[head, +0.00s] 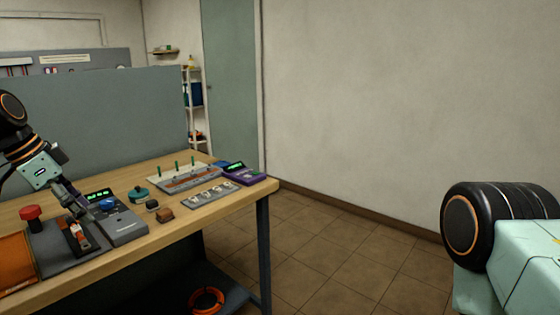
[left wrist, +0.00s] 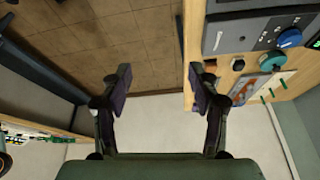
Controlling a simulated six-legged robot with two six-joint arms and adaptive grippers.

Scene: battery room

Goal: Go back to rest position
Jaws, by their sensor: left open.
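My left gripper (head: 78,204) is over the left part of the wooden table (head: 232,192) in the head view, beside a grey device with a green display and blue knob (head: 125,228). In the left wrist view, the fingers of the gripper (left wrist: 160,82) are spread apart with nothing between them. Through the gap I see floor and pale wall. The grey device (left wrist: 232,36) shows at the upper right there. My right gripper is not in view; only a part of my right arm shows at the right of the head view.
A grey partition (head: 100,115) stands behind. Floor right of the table is clear.

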